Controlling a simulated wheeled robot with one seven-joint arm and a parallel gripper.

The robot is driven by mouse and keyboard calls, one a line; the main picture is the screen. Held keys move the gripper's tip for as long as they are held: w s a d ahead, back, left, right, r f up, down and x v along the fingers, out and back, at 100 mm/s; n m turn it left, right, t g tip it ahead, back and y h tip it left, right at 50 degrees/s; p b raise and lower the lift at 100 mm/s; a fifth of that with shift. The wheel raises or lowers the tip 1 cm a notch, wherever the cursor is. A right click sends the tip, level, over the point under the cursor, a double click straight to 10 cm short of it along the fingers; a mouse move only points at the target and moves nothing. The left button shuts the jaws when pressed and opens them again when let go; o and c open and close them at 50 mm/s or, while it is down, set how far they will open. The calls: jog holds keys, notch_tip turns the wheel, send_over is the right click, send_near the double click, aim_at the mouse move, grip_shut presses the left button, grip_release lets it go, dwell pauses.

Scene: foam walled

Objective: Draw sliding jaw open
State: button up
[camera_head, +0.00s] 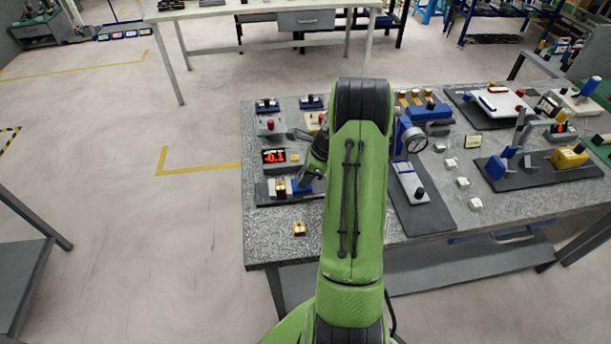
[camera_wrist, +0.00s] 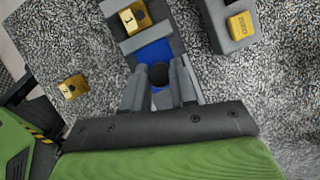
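The vise-like fixture (camera_head: 265,194) sits at the left front of the granite table. In the wrist view its blue sliding part (camera_wrist: 152,50) carries an upright black knob (camera_wrist: 158,74). A yellow block marked 1 (camera_wrist: 134,18) sits by the grey jaw (camera_wrist: 131,43) beyond the blue part. My gripper (camera_wrist: 159,78) is at the knob, one finger on each side. The gap between the fingers is about the knob's width, and it looks closed on it. In the head view my arm hides part of the gripper and the knob.
A second yellow block (camera_wrist: 73,87) lies loose near the table's front left edge, also in the head view (camera_head: 300,229). A box with a yellow ZERO button (camera_wrist: 240,25) stands close by; its red display (camera_head: 274,156) reads -0.1. A dial gauge (camera_head: 414,140) stands right of my arm.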

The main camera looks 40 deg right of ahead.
grip_shut()
jog(key=shift+d, duration=0.15)
jog(key=s+d, duration=0.1)
jog(key=s+d+p, duration=0.1)
jog(key=d, duration=0.1)
jog(key=shift+p, duration=0.3)
jog(key=o, duration=0.9)
grip_release()
jog(key=shift+a, duration=0.1)
jog(key=shift+c, duration=0.2)
jog(key=p+v, duration=0.3)
jog(key=v, duration=1.2)
jog(key=shift+r, duration=0.4)
jog(key=shift+s, duration=0.1)
